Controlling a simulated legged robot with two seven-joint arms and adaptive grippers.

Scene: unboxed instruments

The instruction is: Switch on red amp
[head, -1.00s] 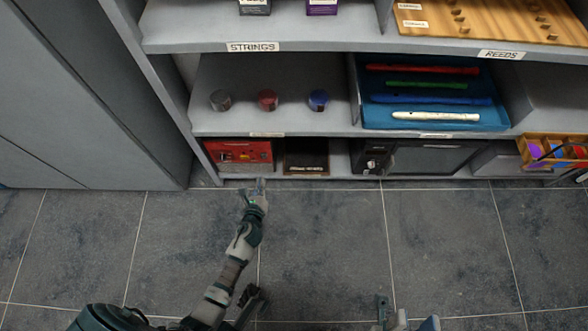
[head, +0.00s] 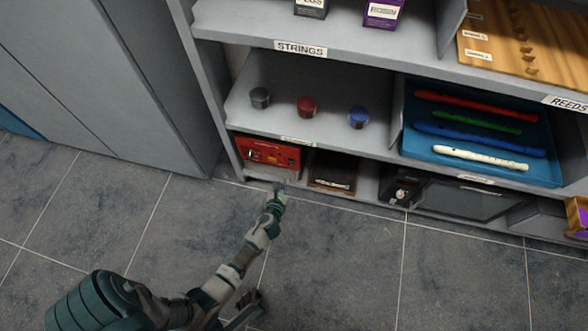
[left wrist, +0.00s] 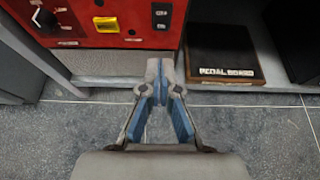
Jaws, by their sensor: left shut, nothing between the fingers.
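The red amp (head: 268,153) stands on the bottom shelf at the left end, its red front panel facing out. In the left wrist view the red amp (left wrist: 125,14) fills the top left, with a dark knob, yellow parts and a black switch plate (left wrist: 162,16) at its right side. My left gripper (head: 279,186) is just in front of and below the amp's right part. In the left wrist view its fingertips (left wrist: 160,68) are together and empty, below the switch plate and apart from it.
A pedal board (head: 332,169) sits right of the amp, and a dark amp (head: 447,197) farther right. The shelf above holds several small jars and a blue tray (head: 412,145) of recorders. A grey cabinet stands left. The tiled floor (head: 340,260) in front is clear.

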